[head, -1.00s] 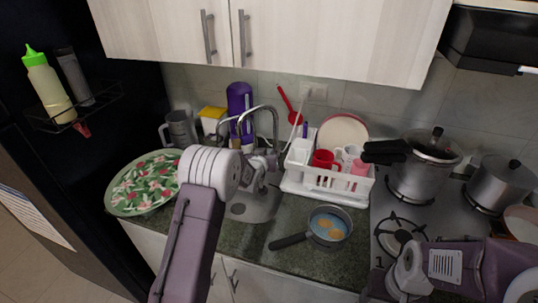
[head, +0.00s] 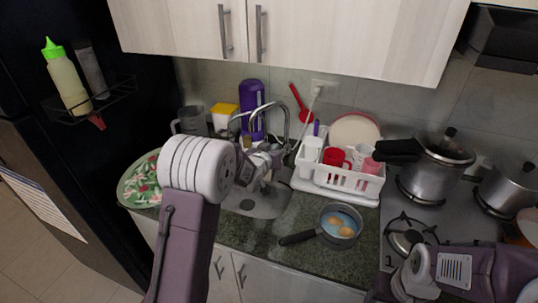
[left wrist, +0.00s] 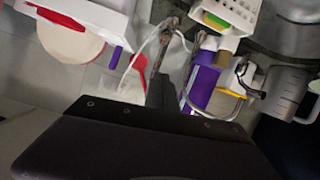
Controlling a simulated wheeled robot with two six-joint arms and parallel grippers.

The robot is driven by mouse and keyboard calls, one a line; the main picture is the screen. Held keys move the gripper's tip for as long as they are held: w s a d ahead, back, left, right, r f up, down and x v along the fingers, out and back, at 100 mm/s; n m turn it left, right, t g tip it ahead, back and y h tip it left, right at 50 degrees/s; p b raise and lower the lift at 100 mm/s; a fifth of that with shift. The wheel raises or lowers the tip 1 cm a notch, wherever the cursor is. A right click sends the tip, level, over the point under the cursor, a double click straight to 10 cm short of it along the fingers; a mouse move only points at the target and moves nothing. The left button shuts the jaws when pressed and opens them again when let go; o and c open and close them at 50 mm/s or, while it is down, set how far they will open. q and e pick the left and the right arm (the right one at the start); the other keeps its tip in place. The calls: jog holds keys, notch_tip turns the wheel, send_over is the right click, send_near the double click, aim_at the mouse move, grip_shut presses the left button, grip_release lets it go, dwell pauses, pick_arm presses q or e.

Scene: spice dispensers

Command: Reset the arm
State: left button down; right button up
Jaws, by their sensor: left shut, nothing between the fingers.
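My left arm reaches up from the bottom of the head view, with its white joint in front of the sink. My left gripper (head: 272,155) is beyond that joint, beside the faucet (head: 284,122) and above the sink (head: 247,202). It is shut and holds nothing. In the left wrist view, the dark gripper body fills the lower part, and its narrow shut fingers (left wrist: 160,92) point up the picture. I cannot tell whether it touches the faucet. My right arm crosses the lower right corner of the head view. Its gripper is not seen.
A white dish rack (head: 340,180) with cups and a plate stands right of the sink. A pan with food (head: 338,224) sits on the counter. A pressure cooker (head: 428,170) stands on the stove. A purple bottle (head: 252,96) stands behind the faucet. A floral tray (head: 140,182) is at left.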

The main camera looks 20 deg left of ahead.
pick_arm(q)
jog(key=shift+s+d+r, duration=1)
jog(key=shift+s+r, duration=1.15)
jog(key=shift+s, duration=0.55)
jog(key=s+f+g, duration=0.6)
jog(key=s+f, duration=0.2)
jog(key=s, duration=0.6)
jog(key=s+f+m+g, duration=0.1)
jog(key=s+f+g, duration=0.6)
jog(key=s, duration=0.8)
notch_tip(320, 180, down, 2)
jog(key=shift+s+d, duration=0.25)
jog(key=shift+d, duration=0.05)
